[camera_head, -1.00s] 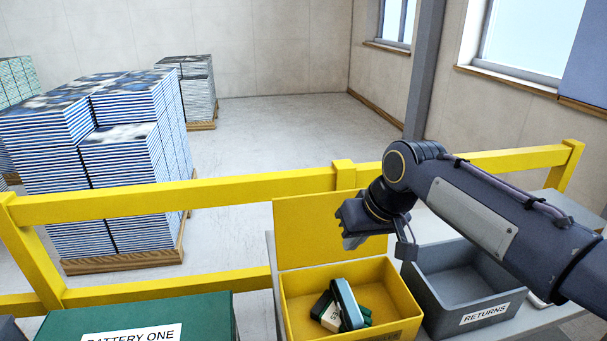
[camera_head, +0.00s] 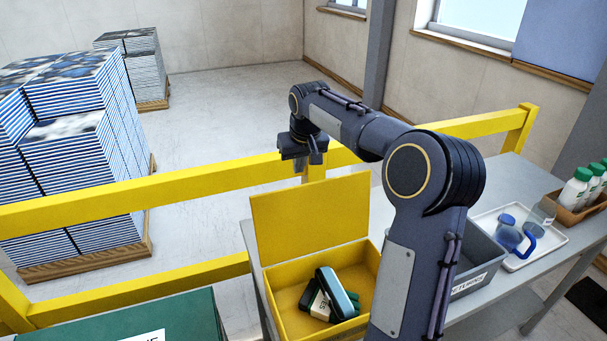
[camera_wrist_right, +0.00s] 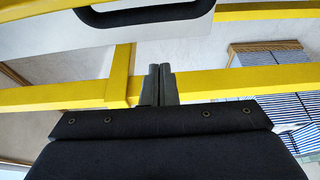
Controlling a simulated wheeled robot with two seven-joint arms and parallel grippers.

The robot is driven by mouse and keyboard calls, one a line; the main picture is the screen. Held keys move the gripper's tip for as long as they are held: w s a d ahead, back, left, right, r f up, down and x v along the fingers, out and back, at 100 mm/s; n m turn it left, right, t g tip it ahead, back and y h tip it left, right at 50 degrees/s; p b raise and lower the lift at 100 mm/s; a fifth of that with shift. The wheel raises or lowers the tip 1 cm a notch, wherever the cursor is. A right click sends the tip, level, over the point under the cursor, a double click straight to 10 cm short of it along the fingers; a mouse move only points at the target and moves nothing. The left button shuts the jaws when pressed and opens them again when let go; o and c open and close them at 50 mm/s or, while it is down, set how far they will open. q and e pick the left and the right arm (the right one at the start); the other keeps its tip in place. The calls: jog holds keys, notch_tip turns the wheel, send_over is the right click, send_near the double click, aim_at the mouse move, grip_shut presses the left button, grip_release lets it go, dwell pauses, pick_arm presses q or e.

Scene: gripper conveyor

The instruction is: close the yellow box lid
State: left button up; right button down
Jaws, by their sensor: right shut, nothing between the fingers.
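The yellow box (camera_head: 281,298) stands on the grey table with its yellow lid (camera_head: 310,218) raised upright at the back. Several small items, among them a teal case (camera_head: 336,292) and a white-labelled piece, lie inside it. My right gripper (camera_head: 316,157) is above and behind the lid's top edge, apart from it, near the yellow rail. Its fingers show shut and empty in the right wrist view (camera_wrist_right: 161,84). My right forearm hides the box's right side. My left gripper is not in view.
The yellow rail (camera_head: 140,196) runs behind the table. A grey returns bin (camera_head: 480,262), partly hidden by my arm, stands right of the box. Farther right are a white tray (camera_head: 520,262) with blue items and bottles (camera_head: 577,188). A green box (camera_head: 170,318) is at front left.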

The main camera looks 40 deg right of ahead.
jog(key=s, duration=0.1)
jog(key=s+a+f, duration=0.1)
jog(key=s, duration=0.1)
jog(key=shift+s+f+p, duration=0.2)
jog(key=shift+p, duration=0.2)
jog(key=shift+a, duration=0.1)
